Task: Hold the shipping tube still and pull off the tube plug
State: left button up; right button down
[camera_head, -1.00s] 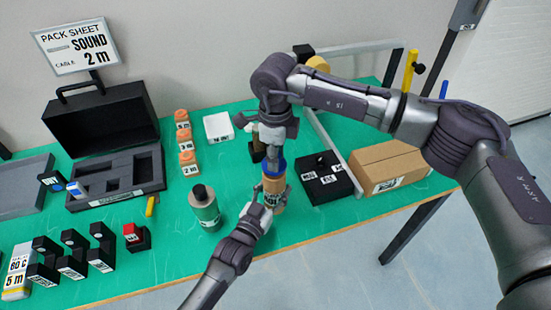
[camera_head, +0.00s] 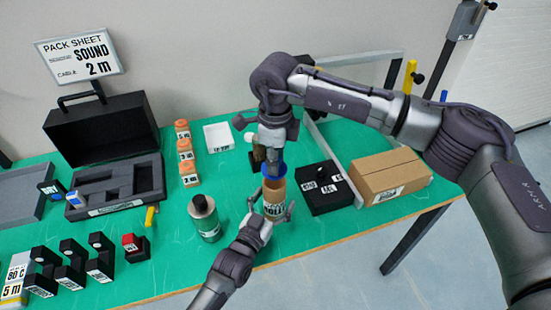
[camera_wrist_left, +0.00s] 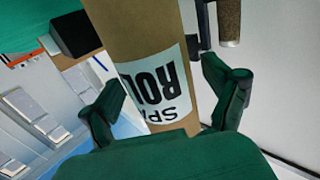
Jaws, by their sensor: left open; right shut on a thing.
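The shipping tube (camera_head: 275,192) is a brown cardboard cylinder with a pale printed label, upright near the table's front edge. The blue tube plug (camera_head: 275,171) shows at its top end; I cannot tell if it is still seated. My right gripper (camera_head: 271,158) comes from above and is shut on the plug, hiding part of it. My left gripper (camera_head: 269,212) is open, its fingers on either side of the tube's lower part. In the left wrist view the tube (camera_wrist_left: 140,45) stands between the spread green fingers of the left gripper (camera_wrist_left: 168,100).
A grey-green canister (camera_head: 205,218) stands left of the tube. A black box (camera_head: 325,190) and a cardboard box (camera_head: 390,178) lie to the right. Orange blocks (camera_head: 187,155), a white tray (camera_head: 219,136) and a black case (camera_head: 102,130) are farther back.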

pick_arm(q)
jog(key=v, duration=1.2)
